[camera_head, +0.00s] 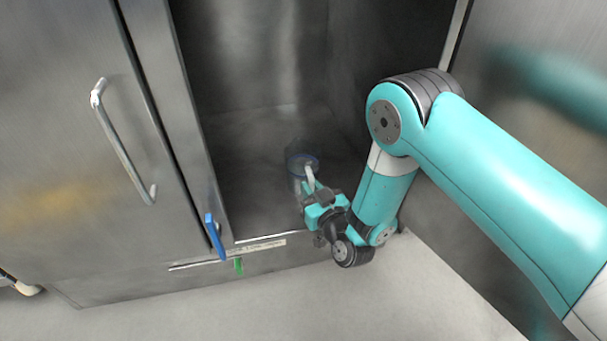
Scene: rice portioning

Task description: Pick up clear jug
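The clear jug (297,162) stands inside the open metal cabinet, near its front right. It is see-through with a bluish rim, and its outline is faint against the dark floor. My gripper (311,182) reaches in from the right and is at the near side of the jug, by a pale part that looks like its handle. The fingers are small and overlap the jug in this view. I cannot tell whether they touch it or whether they are open or shut.
The metal cabinet (255,195) has a dark interior with free floor left of the jug. A steel door with a bar handle (125,150) is at left. A blue lever (214,237) and a green tab (239,266) sit at the front edge. A metal wall stands close at right.

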